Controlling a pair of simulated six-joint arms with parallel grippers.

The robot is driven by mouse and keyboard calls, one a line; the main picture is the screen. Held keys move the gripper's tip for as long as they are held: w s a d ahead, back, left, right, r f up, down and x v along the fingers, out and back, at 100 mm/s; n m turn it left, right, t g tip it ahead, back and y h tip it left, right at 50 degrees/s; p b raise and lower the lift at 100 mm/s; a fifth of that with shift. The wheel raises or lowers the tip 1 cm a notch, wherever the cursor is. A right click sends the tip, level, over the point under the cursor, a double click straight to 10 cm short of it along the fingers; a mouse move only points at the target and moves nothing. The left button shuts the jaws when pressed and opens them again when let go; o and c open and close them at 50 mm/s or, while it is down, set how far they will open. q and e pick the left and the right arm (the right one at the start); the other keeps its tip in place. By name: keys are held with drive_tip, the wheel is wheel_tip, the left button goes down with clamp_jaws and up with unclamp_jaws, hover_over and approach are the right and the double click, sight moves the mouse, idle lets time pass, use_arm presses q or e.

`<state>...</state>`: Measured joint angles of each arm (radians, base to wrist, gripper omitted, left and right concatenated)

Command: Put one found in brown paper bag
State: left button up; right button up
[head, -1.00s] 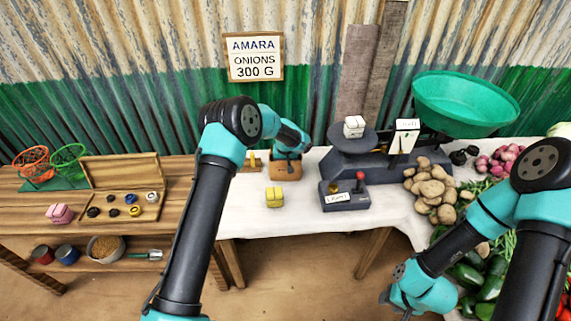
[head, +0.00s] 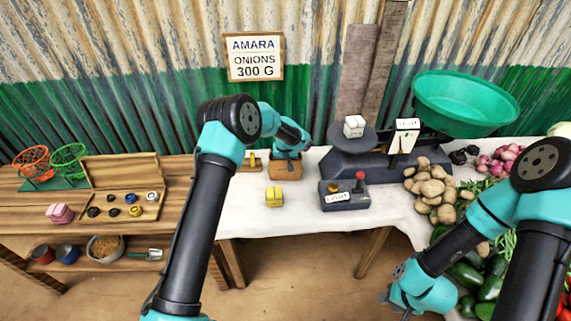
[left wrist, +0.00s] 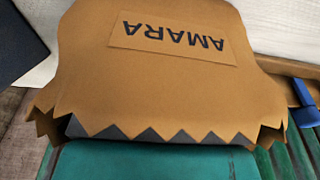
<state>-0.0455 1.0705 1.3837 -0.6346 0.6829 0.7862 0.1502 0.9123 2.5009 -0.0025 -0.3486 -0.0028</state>
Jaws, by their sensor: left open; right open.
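The brown paper bag (head: 285,170) stands at the back left of the white cloth in the head view. In the left wrist view the bag (left wrist: 165,75) fills the middle, with a label reading AMARA upside down and a zigzag mouth showing a dark inside. My left gripper (head: 290,150) is open, just above and behind the bag; its fingertips are hard to make out. My right gripper (head: 388,298) is open and empty, low at the front right, off the table. Onions (head: 497,158) lie in a pile at the far right. Which thing the task's "found" means is unclear.
A scale (head: 375,165) carries a white block (head: 354,126) and a green pan (head: 466,103).

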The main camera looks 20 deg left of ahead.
use_arm(q)
wheel_tip(320, 180, up, 11)
drive_tip(key=s, duration=0.1)
drive_tip(key=shift+s+d, duration=0.2)
